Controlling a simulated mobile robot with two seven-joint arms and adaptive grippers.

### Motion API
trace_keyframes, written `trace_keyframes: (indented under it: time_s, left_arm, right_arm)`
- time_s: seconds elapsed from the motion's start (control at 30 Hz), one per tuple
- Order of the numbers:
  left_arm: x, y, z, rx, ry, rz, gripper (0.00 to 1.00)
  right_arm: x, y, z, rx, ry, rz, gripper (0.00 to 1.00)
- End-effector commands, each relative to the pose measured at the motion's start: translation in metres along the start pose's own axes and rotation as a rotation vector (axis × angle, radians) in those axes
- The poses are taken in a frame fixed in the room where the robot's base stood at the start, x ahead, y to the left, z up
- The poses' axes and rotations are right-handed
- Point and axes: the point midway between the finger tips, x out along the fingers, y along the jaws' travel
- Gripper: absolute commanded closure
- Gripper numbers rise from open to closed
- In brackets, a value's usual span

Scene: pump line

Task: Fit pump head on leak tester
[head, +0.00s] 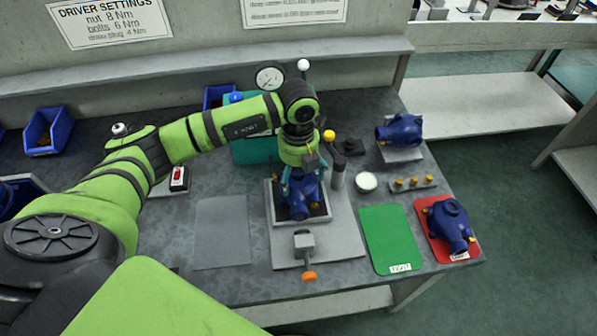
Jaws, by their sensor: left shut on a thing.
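My left gripper (301,175) points down and is shut on a blue pump head (299,206). The pump head is at the dark square seat (272,214) of the leak tester, on a light grey base plate (343,240). My arm hides its upper part, and I cannot tell whether it is fully seated. A grey clamp block (304,241) with an orange handle (309,276) is in front of it. A teal box (250,152) with a round gauge (269,78) stands behind. My right gripper is not in view.
One blue pump (400,131) is on a pale stand at the back right; another (449,222) lies on a red mat (474,250). The green mat (388,240) and grey mat (221,232) are empty. A white round pot (366,182) and brass fittings (413,184) are to the right.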

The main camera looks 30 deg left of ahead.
Motion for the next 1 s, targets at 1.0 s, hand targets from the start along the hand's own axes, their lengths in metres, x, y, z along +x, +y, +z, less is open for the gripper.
trace_keyframes:
  time_s: [1.0]
  left_arm:
    - [0.021,-0.001,0.001,0.000,-0.002,-0.002,0.53]
  right_arm:
    - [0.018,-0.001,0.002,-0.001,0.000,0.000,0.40]
